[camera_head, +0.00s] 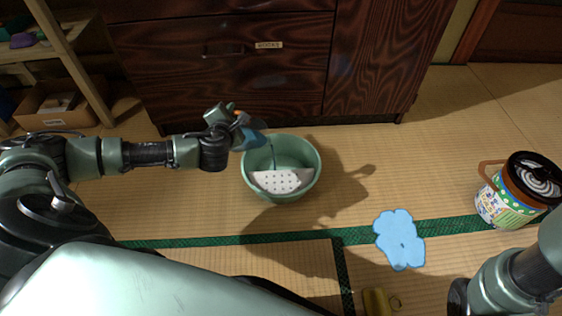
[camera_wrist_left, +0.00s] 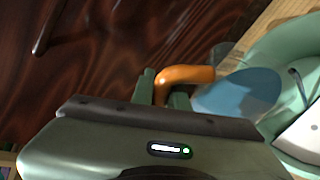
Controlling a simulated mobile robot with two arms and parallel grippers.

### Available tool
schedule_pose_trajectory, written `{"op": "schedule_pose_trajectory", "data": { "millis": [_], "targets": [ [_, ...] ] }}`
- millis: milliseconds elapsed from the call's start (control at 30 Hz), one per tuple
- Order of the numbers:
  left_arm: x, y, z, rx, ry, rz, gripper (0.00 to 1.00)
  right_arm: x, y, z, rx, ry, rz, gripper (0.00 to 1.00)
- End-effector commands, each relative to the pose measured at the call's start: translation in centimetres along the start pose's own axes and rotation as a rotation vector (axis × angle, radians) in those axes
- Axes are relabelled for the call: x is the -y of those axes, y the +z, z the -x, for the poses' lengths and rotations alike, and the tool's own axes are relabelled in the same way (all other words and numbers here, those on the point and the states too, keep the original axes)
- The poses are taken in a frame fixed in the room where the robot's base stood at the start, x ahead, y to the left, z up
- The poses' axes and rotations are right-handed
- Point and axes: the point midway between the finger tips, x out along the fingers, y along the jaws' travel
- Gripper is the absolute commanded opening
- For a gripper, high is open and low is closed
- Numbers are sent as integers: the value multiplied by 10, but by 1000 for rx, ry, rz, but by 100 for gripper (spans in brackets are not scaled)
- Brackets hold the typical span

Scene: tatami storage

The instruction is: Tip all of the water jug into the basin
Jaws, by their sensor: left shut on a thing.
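The green basin (camera_head: 312,186) stands on the tatami in front of the dark chest. The blue water jug (camera_head: 254,139) is tilted at the basin's upper left rim; it also shows in the left wrist view (camera_wrist_left: 238,92). My left gripper (camera_head: 232,118) is shut on the jug's orange handle (camera_wrist_left: 186,74). A thin blue line (camera_head: 272,152) runs down from the jug side into the basin, perhaps water. A white dotted piece (camera_head: 280,181) lies in the basin. The jug's inside is hidden. My right arm shows at lower right, its gripper out of view.
The dark wooden chest (camera_head: 250,75) stands close behind the basin. A flat light-blue patch (camera_head: 399,240) lies on the tatami to the right. A lidded container with a handle (camera_head: 505,200) stands at far right. A cardboard box (camera_head: 50,108) is at left. A small yellow object (camera_head: 378,302) lies in front.

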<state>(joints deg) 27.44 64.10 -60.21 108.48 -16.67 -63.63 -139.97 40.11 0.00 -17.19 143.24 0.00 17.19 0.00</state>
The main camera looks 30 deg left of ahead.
Motion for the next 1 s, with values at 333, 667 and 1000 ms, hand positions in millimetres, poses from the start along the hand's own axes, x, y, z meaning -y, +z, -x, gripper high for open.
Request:
{"op": "schedule_pose_trajectory", "data": {
  "millis": [333, 667, 1000],
  "targets": [
    [7, 3, -1, -12, 25, -58, 0, 0, 0, 0, 0, 0, 0, 41],
    [12, 4, -2, -20, 40, -94, 0, 0, 0, 0, 0, 0, 0, 41],
    [15, 6, -2, -28, 55, -128, 0, 0, 0, 0, 0, 0, 0, 41]
  ]
}}
